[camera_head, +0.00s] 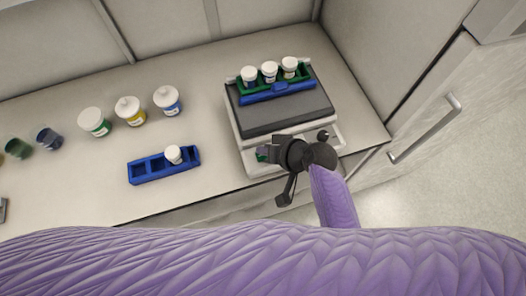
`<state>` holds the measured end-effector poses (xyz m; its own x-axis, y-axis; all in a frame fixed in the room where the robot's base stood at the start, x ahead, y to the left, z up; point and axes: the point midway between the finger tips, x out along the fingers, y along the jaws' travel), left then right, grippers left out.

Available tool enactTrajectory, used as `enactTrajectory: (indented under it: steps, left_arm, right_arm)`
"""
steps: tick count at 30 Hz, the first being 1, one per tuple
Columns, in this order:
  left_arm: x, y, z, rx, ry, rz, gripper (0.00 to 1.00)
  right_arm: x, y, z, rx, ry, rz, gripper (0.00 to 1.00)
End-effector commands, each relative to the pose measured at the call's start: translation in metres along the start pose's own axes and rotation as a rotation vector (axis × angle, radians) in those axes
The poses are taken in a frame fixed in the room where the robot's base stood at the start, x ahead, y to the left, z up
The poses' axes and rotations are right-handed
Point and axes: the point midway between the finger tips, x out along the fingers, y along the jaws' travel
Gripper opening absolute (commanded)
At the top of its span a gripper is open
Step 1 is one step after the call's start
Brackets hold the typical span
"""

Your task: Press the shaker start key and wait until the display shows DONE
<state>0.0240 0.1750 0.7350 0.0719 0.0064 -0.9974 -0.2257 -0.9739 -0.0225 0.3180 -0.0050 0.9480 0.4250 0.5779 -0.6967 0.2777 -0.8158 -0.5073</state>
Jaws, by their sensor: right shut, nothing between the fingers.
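The shaker (240,126) stands at the right end of the bench, a white body with a dark platform. A green and blue rack (276,93) with three white-capped vials (269,71) sits on the platform. My right gripper (270,153) is shut and empty over the shaker's front panel. It hides much of the panel, so I cannot read the display or see the start key clearly. A small green patch (262,154) shows beside the fingers. A dark knob (323,135) shows to the right. My left gripper is not in view.
A blue rack (147,177) with one white-capped vial (174,154) lies left of the shaker. Several white-lidded jars (130,110) stand behind it, with dark open cups (48,138) farther left. A wall and a cabinet handle (424,130) border the right side.

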Motion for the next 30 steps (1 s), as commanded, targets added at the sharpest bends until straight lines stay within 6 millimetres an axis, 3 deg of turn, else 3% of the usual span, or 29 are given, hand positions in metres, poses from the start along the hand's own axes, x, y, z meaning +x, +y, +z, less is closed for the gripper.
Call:
enactTrajectory:
  steps: [30]
  left_arm:
    - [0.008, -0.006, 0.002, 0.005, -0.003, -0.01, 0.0]
  right_arm:
    - [0.009, 0.007, 0.007, 0.0, 0.0, 0.0, 0.0]
